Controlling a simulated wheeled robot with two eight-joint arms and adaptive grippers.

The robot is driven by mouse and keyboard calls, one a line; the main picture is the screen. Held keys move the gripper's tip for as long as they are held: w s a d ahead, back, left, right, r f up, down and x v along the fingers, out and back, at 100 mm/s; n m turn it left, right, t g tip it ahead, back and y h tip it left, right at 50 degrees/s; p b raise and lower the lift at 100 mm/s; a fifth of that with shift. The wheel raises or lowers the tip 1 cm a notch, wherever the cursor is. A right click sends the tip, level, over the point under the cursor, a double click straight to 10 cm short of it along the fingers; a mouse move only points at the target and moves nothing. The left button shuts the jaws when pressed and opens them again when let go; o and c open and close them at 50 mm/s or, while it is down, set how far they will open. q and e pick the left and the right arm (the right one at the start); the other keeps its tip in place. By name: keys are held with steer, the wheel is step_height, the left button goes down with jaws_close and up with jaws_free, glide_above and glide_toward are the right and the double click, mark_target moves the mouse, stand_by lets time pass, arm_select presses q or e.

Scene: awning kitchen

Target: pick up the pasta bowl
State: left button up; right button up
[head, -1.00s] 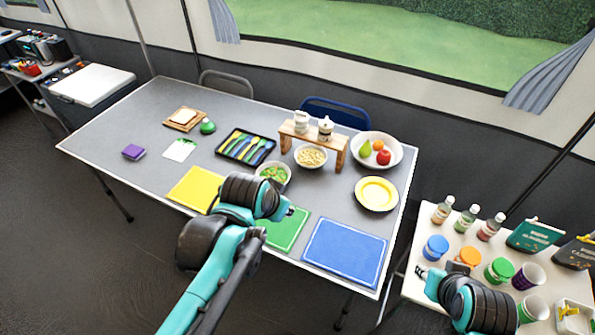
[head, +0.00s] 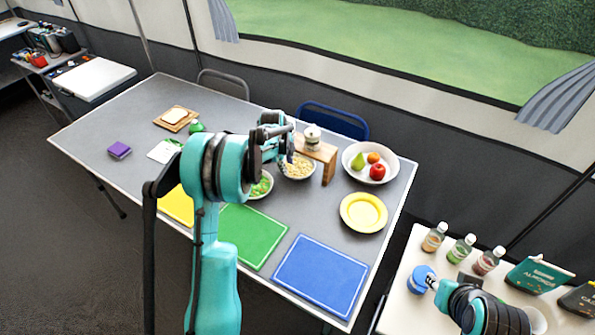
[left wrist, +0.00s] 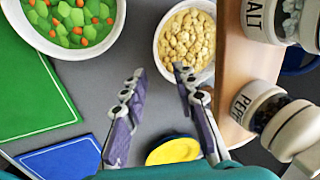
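The pasta bowl (head: 300,170) is a white bowl of pale pasta on the grey table, at the front of the small wooden shelf. In the left wrist view the pasta bowl (left wrist: 186,42) is at the top centre, just beyond my fingertips. My left gripper (head: 287,150) is above the table by the bowl and partly covers it in the head view. In the left wrist view the left gripper (left wrist: 160,74) has its purple-padded fingers apart with nothing between them. My right gripper (head: 432,284) is over the side table by a blue-lidded jar; its opening is unclear.
A bowl of green and orange vegetables (left wrist: 72,22) stands left of the pasta. The wooden shelf (head: 328,160) carries shakers and stands close on the right. A fruit bowl (head: 350,174), a yellow plate (head: 363,212) and green (head: 250,238) and blue mats (head: 320,272) lie around.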

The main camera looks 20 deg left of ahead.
mark_target(289, 175)
arm_select(q)
steer(key=b+x, duration=0.3)
steer(key=x, duration=0.4)
steer(key=shift+f, duration=0.45)
steer(key=shift+s+r, duration=0.1)
steer(key=shift+r, duration=0.05)
steer(key=shift+c, duration=0.5)
jaws_close()
